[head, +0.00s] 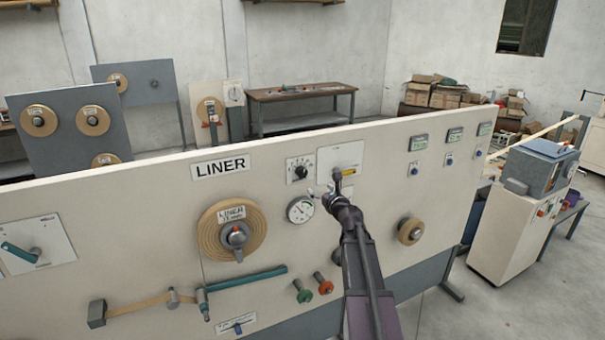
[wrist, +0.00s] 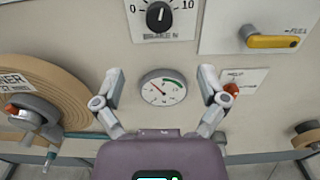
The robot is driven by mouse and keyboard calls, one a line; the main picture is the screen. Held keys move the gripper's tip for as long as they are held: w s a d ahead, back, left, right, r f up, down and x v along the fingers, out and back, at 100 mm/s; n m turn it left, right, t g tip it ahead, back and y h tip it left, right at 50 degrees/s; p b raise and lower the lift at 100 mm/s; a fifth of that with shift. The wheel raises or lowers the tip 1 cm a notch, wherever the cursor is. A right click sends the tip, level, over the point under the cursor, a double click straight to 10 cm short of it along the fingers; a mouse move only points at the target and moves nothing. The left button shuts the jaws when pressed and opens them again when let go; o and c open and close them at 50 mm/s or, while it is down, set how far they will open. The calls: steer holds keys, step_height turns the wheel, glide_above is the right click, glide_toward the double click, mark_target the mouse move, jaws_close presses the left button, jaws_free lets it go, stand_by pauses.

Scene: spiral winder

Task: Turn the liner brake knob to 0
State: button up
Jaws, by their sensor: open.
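The liner brake knob (head: 300,171) is a black round knob on a small white scale plate, right of the LINER sign on the cream panel. In the wrist view the knob (wrist: 158,16) is at the top, with 0 at its left and 10 at its right. Its white mark seems to point roughly upward; the exact value is too small to read. My gripper (head: 333,194) is below and right of the knob in the head view. In the wrist view my gripper (wrist: 160,84) is open and empty, its fingers framing a dial gauge (wrist: 162,87) below the knob.
A yellow lever handle (wrist: 272,42) is right of the knob, and a red knob (wrist: 231,89) is beside my right finger. The tan liner roll (head: 231,229) is to the left. Green (head: 303,291) and red (head: 323,284) knobs stick out lower down.

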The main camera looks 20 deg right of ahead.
mark_target(303, 174)
steer(key=shift+w, duration=0.15)
steer(key=w, duration=1.3)
steer(key=shift+w+a, duration=0.3)
steer(key=c, duration=1.1)
